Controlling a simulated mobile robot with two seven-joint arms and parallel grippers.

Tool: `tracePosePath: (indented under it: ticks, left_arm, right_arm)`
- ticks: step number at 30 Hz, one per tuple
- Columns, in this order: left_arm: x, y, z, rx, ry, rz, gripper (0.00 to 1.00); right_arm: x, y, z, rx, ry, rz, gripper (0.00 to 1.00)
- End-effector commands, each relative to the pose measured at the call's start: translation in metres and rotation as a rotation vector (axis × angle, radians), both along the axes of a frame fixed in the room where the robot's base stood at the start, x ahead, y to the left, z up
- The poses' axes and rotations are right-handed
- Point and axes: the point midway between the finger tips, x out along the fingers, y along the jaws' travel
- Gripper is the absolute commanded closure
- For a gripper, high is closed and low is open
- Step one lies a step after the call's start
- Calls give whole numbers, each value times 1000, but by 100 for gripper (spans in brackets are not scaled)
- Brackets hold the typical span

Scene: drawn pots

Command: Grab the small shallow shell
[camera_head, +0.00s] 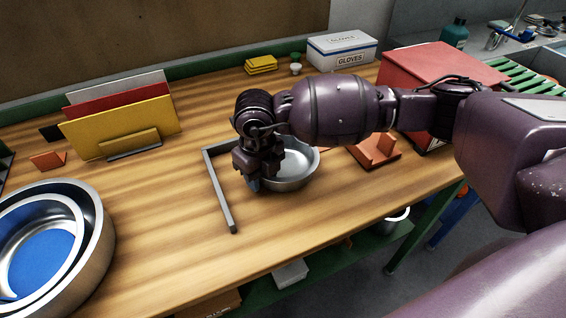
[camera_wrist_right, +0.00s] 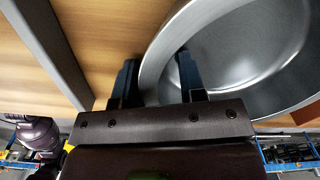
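The small shallow shell (camera_head: 297,168) is a round grey metal bowl standing on the wooden table, inside the corner of a grey angled bar. My right gripper (camera_head: 254,184) is down at its left rim. In the right wrist view the shell (camera_wrist_right: 240,60) fills the upper right. The right gripper's two fingers (camera_wrist_right: 158,80) stand on either side of the shell's wall, one outside and one inside. Gaps show between the wall and the fingers, so the gripper is open. My right arm hides part of the shell's far left side. My left gripper is not in view.
The grey angled bar (camera_head: 221,192) lies just left of the shell. Large nested metal bowls (camera_head: 97,235) stand at the left. A folder rack (camera_head: 120,128), an orange-brown bracket (camera_head: 378,152), a red box (camera_head: 425,66) and a gloves box (camera_head: 342,52) stand around. The front middle table is clear.

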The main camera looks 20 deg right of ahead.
Motion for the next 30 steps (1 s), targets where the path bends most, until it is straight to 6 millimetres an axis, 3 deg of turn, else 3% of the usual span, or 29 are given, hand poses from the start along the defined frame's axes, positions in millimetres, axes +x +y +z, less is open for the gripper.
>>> tracePosePath:
  ticks: [6, 13, 26, 30]
  left_arm:
    - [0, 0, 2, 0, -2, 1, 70]
    - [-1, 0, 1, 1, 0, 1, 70]
    - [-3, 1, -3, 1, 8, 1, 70]
    - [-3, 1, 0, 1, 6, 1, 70]
  right_arm:
    - [0, 0, 0, 1, -2, 0, 64]
    - [0, 0, 0, 0, -1, 0, 99]
    - [0, 0, 0, 1, 0, 0, 100]
    - [0, 0, 9, 2, 0, 0, 100]
